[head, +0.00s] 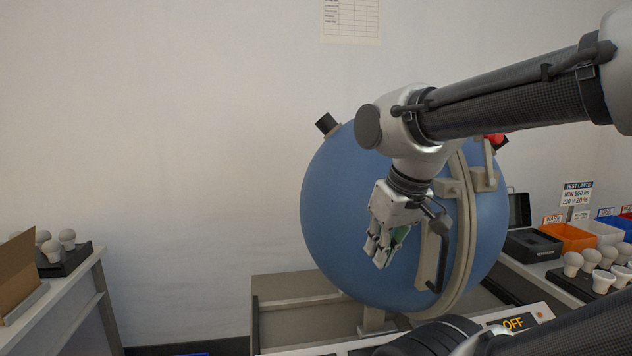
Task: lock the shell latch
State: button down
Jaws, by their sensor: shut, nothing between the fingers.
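The large blue sphere shell (335,225) stands on a beige bench, with a beige flange seam (466,240) running down its right side. A beige latch-like bracket and lever (487,178) sits at the upper part of the seam. A red part (497,138) shows above it, partly hidden behind my arm. A handle with a dark grip (440,258) is on the shell left of the seam. My gripper (381,258) is shut and empty, pointing down in front of the shell, left of the handle. I cannot tell whether it touches the shell or whether the latch is locked.
On the right are a black device (534,245), an orange bin (568,237) and several white bulbs (573,262). An "OFF" panel (513,323) is at the front. A left table (80,285) holds more bulbs and a cardboard box (18,275). Space left of the shell is clear.

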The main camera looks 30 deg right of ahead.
aim_at(491, 161)
jog(key=j+z, duration=0.2)
jog(key=z, duration=0.8)
jog(key=l+z, duration=0.2)
jog(key=z, duration=0.2)
jog(key=i+j, duration=0.05)
